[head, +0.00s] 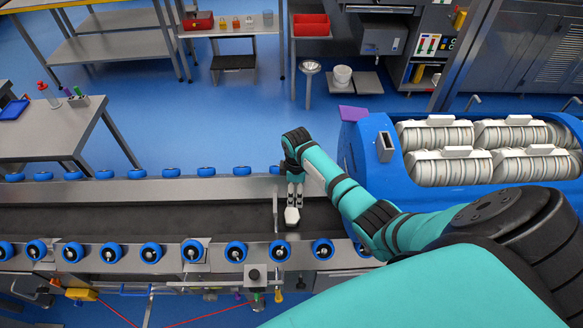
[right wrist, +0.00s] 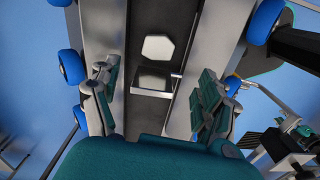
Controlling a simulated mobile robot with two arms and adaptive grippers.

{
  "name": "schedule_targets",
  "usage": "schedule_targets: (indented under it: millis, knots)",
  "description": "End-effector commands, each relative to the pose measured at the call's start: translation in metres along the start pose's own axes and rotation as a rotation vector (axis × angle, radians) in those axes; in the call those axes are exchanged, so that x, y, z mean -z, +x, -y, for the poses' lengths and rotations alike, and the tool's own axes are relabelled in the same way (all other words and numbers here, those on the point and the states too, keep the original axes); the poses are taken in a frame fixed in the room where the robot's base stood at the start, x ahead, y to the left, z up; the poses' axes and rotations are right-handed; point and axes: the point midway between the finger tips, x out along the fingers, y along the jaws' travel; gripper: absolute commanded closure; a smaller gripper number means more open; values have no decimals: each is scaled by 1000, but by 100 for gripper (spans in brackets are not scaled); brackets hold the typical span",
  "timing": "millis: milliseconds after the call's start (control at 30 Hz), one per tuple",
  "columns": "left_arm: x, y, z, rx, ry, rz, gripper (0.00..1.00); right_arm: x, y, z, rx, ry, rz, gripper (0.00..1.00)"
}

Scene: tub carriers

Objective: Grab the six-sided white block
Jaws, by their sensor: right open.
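The six-sided white block (head: 292,216) lies on the dark conveyor belt, just below my right gripper's fingertips in the head view. My right gripper (head: 295,200) is open, with its fingers pointing at the block. In the right wrist view the block (right wrist: 158,47) shows its pale six-sided face, ahead of and between the two spread fingers of my right gripper (right wrist: 157,72). I see nothing held between the fingers. Whether a fingertip touches the block cannot be told. My left gripper is not in view.
The conveyor belt (head: 130,219) runs between metal rails with blue rollers. A thin upright plate (head: 275,215) stands just left of the block. A blue tub carrier (head: 383,147) with white-grey rolls is at the right. A steel table (head: 55,130) stands at the left.

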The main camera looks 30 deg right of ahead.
Motion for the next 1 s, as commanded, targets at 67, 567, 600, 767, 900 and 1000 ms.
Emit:
schedule_targets:
  millis: [67, 567, 600, 767, 900, 1000]
  knots:
    - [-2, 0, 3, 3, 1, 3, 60, 0, 8, -1, 8, -5, 1, 22]
    - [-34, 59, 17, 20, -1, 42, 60, 0, 106, -1, 4, -5, 1, 22]
    - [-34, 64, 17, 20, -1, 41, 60, 0, 110, -1, 4, -5, 1, 22]
    - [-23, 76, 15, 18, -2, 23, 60, 0, 121, -1, 4, -5, 1, 22]
    - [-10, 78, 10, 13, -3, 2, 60, 0, 123, -1, 4, -5, 1, 22]
    - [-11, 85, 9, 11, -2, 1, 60, 0, 129, -1, 4, -5, 1, 22]
